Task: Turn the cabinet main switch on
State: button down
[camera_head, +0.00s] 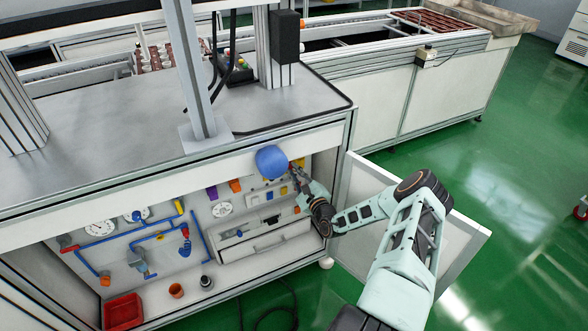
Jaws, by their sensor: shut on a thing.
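The open cabinet (165,222) under the grey worktop holds a back panel with pipes, gauges and small electrical parts. The main switch (299,162) shows as a small red and yellow part at the panel's upper right. My gripper (296,172) reaches in from the right, in front of the cabinet opening, and is shut on the switch. The fingers hide most of the switch, so the angle of its handle cannot be made out.
A blue rounded object (271,161) sits just left of my gripper, at the opening's top edge. The cabinet door (362,184) stands open on the right, behind my arm. A red bin (123,311) and a small brown pot (176,290) stand on the cabinet floor.

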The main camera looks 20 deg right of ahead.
jog(key=m, duration=0.4)
jog(key=shift+m+p, duration=0.3)
jog(key=shift+p, duration=0.05)
jog(key=shift+m, duration=1.9)
jog(key=c, duration=2)
grip_release()
jog(key=shift+o, duration=0.2)
jog(key=s, duration=1.2)
jog(key=shift+d, duration=0.25)
